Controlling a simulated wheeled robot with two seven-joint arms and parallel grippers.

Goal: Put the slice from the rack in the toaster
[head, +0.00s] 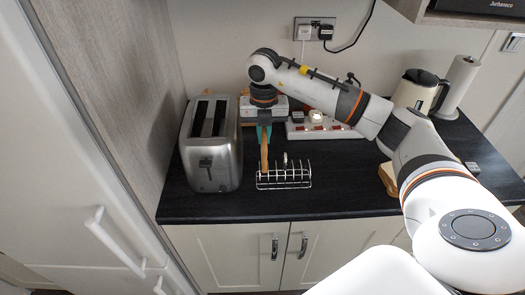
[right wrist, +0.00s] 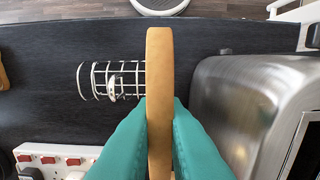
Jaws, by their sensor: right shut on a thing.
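The slice of bread (head: 264,151) is seen edge-on and upright in my right gripper (head: 264,130), at the left end of the wire rack. In the right wrist view the slice (right wrist: 160,85) stands between the teal fingers (right wrist: 160,130), which are shut on it. The wire rack (head: 290,178) stands on the dark counter; it also shows in the right wrist view (right wrist: 98,80), left of the slice. I cannot tell whether the slice is clear of the rack. The silver toaster (head: 212,160) is left of the gripper, with two dark slots on top. My left gripper is not in view.
A white power strip (head: 325,129) with red switches lies behind the rack. A kettle (head: 416,92) and a paper roll (head: 458,82) stand at the back right. A wooden-coloured item (head: 387,178) is partly hidden by my arm. The counter's front strip (head: 340,202) is clear.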

